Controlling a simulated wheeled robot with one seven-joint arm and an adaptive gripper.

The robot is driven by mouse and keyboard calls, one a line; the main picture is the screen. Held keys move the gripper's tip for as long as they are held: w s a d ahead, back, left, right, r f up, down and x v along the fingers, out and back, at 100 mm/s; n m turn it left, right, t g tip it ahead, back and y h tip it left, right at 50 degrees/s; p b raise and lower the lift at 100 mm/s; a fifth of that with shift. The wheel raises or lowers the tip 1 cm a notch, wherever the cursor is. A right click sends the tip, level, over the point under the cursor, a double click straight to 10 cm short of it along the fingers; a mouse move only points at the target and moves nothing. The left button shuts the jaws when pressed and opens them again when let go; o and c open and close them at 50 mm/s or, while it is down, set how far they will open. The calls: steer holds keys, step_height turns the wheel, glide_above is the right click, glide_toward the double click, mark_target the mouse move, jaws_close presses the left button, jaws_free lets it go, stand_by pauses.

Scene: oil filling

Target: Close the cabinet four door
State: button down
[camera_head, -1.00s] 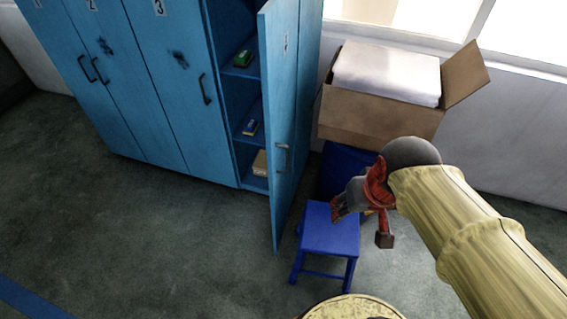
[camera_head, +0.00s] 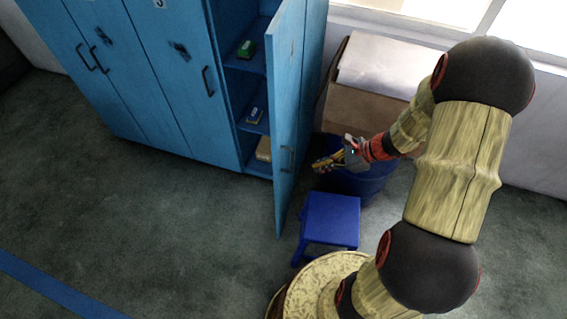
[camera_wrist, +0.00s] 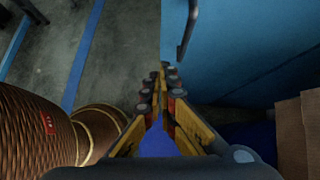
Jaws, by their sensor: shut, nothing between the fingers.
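The cabinet four door (camera_head: 287,110) is the rightmost blue door and stands open, jutting out toward me. Its handle (camera_head: 287,158) is on the door's face, low near the free edge. My gripper (camera_head: 316,166) is shut and empty, just right of the door near the handle's height. In the wrist view my shut fingers (camera_wrist: 162,72) point at the door's free edge, with the door's blue face (camera_wrist: 245,45) to the right and the dark handle (camera_wrist: 187,28) ahead. I cannot tell whether the fingertips touch the door.
The open compartment's shelves (camera_head: 248,125) hold small boxes. A blue stool (camera_head: 330,220) stands below my gripper, right of the door. A blue bin (camera_head: 365,185) and a cardboard box (camera_head: 365,115) stand behind it. The floor (camera_head: 150,220) left of the door is clear.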

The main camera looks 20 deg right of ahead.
steer(key=m, duration=0.1)
steer(key=b, duration=0.3)
glide_toward(278, 173)
steer(key=x, duration=0.4)
steer(key=shift+w+a+f, duration=0.1)
steer(key=shift+w+f, duration=0.05)
steer(key=shift+f, duration=0.15)
steer(key=shift+w+a, duration=0.1)
